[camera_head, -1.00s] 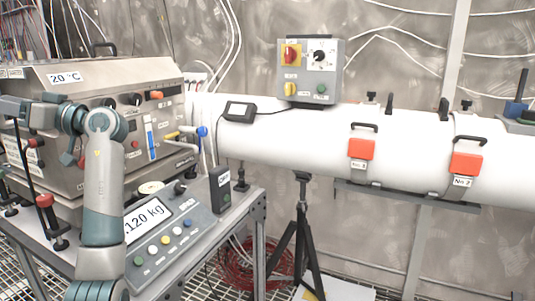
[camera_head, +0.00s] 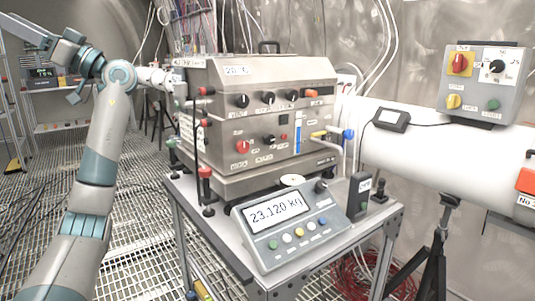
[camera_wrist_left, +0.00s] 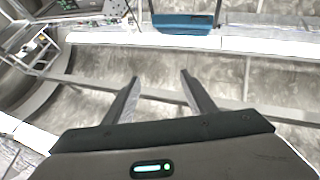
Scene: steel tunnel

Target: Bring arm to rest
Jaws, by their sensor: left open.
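My left arm rises along the left side of the head view, bent at the top. My left gripper (camera_head: 28,32) is at the upper left, held high and away from the equipment. In the left wrist view its two fingers (camera_wrist_left: 159,76) stand apart with nothing between them; the jaws are open and empty. My right gripper is in neither view.
A steel control box (camera_head: 262,118) with knobs sits on a wheeled table (camera_head: 215,215), behind a scale display (camera_head: 285,224) reading 23.120 kg. A white pipe (camera_head: 450,155) runs right beneath a grey switch box (camera_head: 484,82). Grated floor (camera_head: 150,245) is open at left.

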